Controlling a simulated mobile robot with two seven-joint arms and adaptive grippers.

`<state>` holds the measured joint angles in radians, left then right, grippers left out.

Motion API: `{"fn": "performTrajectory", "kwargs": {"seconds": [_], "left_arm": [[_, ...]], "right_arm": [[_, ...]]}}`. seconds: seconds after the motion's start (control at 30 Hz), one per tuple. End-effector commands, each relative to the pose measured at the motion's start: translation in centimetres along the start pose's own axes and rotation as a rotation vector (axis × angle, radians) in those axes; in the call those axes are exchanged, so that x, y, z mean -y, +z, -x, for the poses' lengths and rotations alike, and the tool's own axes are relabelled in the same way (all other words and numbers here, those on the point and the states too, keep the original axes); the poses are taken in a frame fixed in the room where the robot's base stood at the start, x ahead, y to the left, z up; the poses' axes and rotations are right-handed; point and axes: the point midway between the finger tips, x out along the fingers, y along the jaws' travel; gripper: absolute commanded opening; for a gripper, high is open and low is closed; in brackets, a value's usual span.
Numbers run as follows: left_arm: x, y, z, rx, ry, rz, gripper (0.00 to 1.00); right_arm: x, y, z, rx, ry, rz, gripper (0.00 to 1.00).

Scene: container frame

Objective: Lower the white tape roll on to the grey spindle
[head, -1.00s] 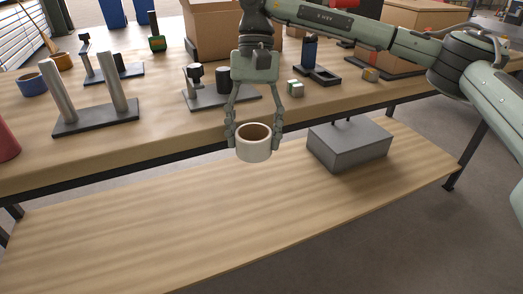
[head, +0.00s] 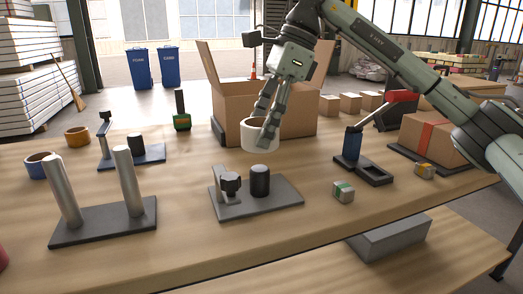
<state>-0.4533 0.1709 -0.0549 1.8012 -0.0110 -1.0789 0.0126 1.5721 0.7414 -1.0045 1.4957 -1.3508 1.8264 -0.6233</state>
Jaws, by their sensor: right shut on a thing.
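The white tape roll (head: 251,137) has a brown inner core and is held in the air with its hole facing up. My right gripper (head: 266,122) is shut on its wall, with fingers coming down from above. Below and nearer stands a dark plate (head: 230,208) with a short dark grey cylinder (head: 260,181) and a knobbed bracket. The roll is above and behind this cylinder, clear of it. Two tall light grey posts, the left one (head: 65,188) and the right one (head: 127,181), stand bare on another plate at left. My left gripper is out of view.
An open cardboard box (head: 300,108) stands behind the roll. A blue roll (head: 38,166), an orange roll (head: 77,136) and another dark stand (head: 140,157) are at left.

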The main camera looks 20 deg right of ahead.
Motion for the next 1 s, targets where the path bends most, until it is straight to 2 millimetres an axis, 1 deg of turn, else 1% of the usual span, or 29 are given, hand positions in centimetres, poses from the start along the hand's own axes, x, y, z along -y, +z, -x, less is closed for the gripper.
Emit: {"fn": "performTrajectory", "kwargs": {"seconds": [0.03, 0.13, 0.4, 0.67, 0.7, 0.73, 0.77, 0.83, 1.0], "left_arm": [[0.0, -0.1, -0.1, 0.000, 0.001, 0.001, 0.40], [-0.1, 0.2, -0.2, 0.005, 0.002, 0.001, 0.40], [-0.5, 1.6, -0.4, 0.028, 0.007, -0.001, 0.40], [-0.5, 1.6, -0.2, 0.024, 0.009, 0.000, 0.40], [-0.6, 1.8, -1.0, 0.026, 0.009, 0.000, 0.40], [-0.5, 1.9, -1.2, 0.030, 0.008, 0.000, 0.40], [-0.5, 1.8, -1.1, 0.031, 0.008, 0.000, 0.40], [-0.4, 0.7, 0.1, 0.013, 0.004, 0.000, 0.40], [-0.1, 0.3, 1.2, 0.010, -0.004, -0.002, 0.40]], "right_arm": [[0.1, 0.2, 0.5, -0.001, -0.011, -0.023, 0.31], [0.1, 0.2, 0.8, -0.001, -0.022, -0.055, 0.31], [0.2, 0.2, 0.8, -0.001, -0.024, -0.061, 0.31], [0.2, 0.3, 0.9, 0.004, -0.024, -0.061, 0.31], [0.2, 0.1, 0.5, 0.004, -0.024, -0.062, 0.31], [0.2, 0.0, 0.3, 0.004, -0.024, -0.062, 0.31], [0.2, 0.0, 0.2, 0.004, -0.024, -0.062, 0.31], [0.2, -0.2, -0.2, 0.004, -0.024, -0.062, 0.31], [0.2, -0.5, -1.0, 0.004, -0.024, -0.061, 0.31]]}}
